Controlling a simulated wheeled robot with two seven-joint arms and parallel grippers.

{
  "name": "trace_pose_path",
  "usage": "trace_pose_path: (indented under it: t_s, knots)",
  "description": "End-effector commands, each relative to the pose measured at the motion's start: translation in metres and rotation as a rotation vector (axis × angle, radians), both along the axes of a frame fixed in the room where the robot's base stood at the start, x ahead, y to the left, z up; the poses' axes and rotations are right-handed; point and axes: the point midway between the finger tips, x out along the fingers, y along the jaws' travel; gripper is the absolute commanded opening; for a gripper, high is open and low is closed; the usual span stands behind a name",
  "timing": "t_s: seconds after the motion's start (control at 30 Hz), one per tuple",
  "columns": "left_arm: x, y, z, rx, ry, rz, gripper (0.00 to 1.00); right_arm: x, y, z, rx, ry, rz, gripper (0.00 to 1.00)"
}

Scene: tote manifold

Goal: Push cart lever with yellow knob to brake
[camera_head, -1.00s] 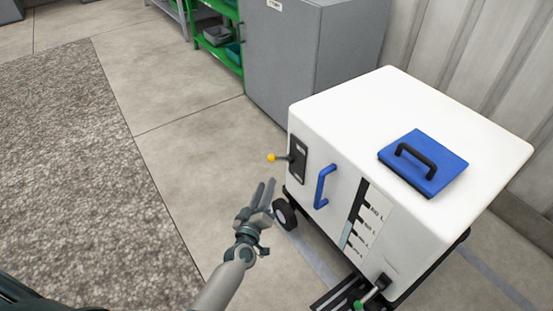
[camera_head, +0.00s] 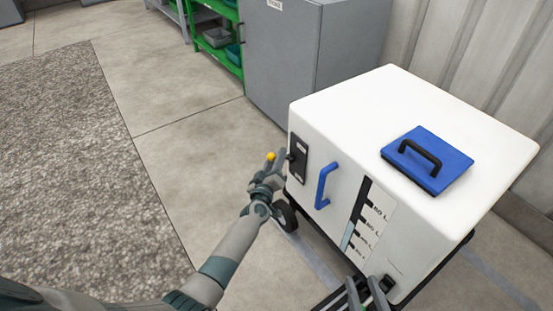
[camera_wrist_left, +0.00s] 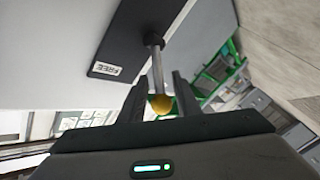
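The white cart (camera_head: 420,110) stands at the right. A black lever plate (camera_head: 298,158) is on its side near the left corner. The lever's yellow knob (camera_head: 271,156) sticks out left from this plate; it also shows in the left wrist view (camera_wrist_left: 161,104) on a metal rod, with a "FREE" label on the plate. My left gripper (camera_head: 275,163) is at the knob. Its fingers are apart, with the knob between them; contact cannot be told. What seems to be my right gripper (camera_head: 366,292) is partly seen at the bottom edge, low by the cart; its opening is unclear.
A blue handle (camera_head: 324,185) and a level scale (camera_head: 367,220) are on the same cart side. A blue lid (camera_head: 428,160) is on top. A grey cabinet (camera_head: 300,60) and green shelf (camera_head: 218,40) stand behind. The floor left of the cart is clear.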

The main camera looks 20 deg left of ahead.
Motion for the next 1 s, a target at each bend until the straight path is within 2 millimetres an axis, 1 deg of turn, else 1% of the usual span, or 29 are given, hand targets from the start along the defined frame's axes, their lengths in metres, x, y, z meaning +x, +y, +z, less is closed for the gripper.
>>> trace_pose_path:
  t_s: [0.1, 0.37, 0.4, 0.47, 0.5, 0.53, 1.0]
  knots:
    - [0.0034, 0.0001, 0.0007, 0.000, -0.001, 0.000, 0.30, 0.0005, 0.0009, 0.0031, 0.005, -0.018, 0.000, 0.31]
    - [0.0037, 0.0002, 0.0008, 0.000, -0.001, 0.000, 0.30, 0.0006, 0.0012, 0.0041, 0.006, -0.021, 0.000, 0.31]
    - [0.0036, 0.0002, 0.0008, 0.000, -0.001, -0.001, 0.28, 0.0006, 0.0011, 0.0041, 0.006, -0.021, 0.000, 0.31]
    - [0.0036, 0.0001, 0.0007, 0.000, -0.001, -0.001, 0.14, 0.0006, 0.0012, 0.0040, 0.006, -0.020, 0.000, 0.31]
    - [0.0036, 0.0001, 0.0007, 0.000, -0.001, -0.001, 0.04, 0.0006, 0.0012, 0.0040, 0.006, -0.020, 0.000, 0.31]
    - [0.0035, 0.0002, 0.0006, 0.000, -0.001, -0.001, 0.00, 0.0006, 0.0012, 0.0040, 0.006, -0.020, 0.000, 0.31]
    - [0.0045, 0.0048, 0.0030, -0.003, -0.009, 0.006, 0.00, 0.0014, 0.0012, 0.0070, 0.011, -0.040, -0.001, 0.31]
